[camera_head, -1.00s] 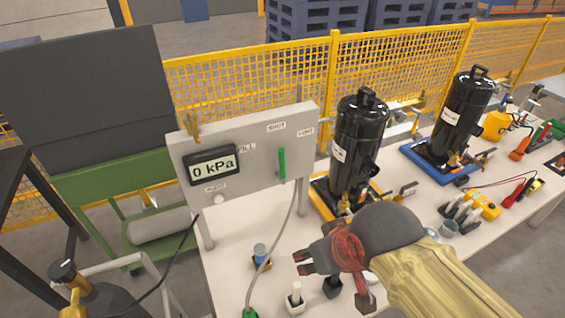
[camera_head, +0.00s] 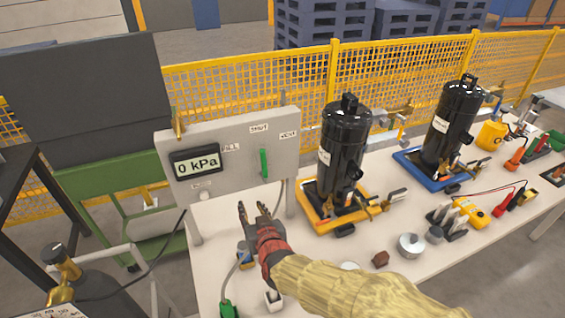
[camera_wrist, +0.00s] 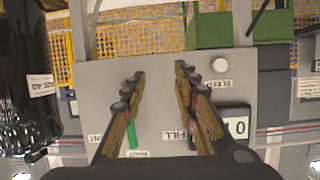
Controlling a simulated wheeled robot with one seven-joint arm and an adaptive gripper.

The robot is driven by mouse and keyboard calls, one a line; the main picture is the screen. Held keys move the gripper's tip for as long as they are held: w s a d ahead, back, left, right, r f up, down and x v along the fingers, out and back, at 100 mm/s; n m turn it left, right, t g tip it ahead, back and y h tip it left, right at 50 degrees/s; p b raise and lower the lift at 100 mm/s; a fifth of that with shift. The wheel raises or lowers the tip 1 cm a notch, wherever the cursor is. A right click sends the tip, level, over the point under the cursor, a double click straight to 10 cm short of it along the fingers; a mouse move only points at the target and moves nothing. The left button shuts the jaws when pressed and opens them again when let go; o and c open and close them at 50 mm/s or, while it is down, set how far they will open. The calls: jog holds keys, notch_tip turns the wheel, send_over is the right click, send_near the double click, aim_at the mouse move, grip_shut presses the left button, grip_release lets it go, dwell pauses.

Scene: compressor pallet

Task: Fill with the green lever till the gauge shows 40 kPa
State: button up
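The green lever (camera_head: 264,164) stands upright on the grey panel (camera_head: 228,190), below the SHUT label and between the FILL and VENT labels. The gauge (camera_head: 197,162) on the panel's left reads 0 kPa. My gripper (camera_head: 255,207) is open and empty, in front of and below the panel, apart from the lever. In the wrist view the panel appears upside down. My two fingers (camera_wrist: 160,75) are spread there, and the green lever (camera_wrist: 132,134) shows partly behind the left finger. Part of the gauge (camera_wrist: 236,125) shows at the right.
A white BLEED knob (camera_head: 202,196) sits below the gauge. Black cylinders stand in a yellow tray (camera_head: 312,216) and a blue tray (camera_head: 412,172) right of the panel. Small items lie on the white table (camera_head: 330,255). A yellow mesh fence (camera_head: 400,75) runs behind.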

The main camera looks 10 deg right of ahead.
aim_at(264, 161)
jog(key=w+d+r+m+t+h, duration=0.1)
jog(key=w+d+r+t+h, duration=0.25)
jog(key=r, duration=0.55)
jog(key=shift+t+y, duration=0.45)
jog(key=shift+y, duration=0.1)
jog(key=w, duration=0.2)
jog(key=w+b, duration=0.1)
jog(key=w, duration=0.2)
jog(key=w+b, duration=0.1)
jog(key=w, duration=0.1)
jog(key=shift+w+d+r, duration=0.15)
jog(key=shift+d+r, duration=0.15)
jog(key=shift+d, duration=0.1)
jog(key=shift+c, duration=0.8)
grip_shut()
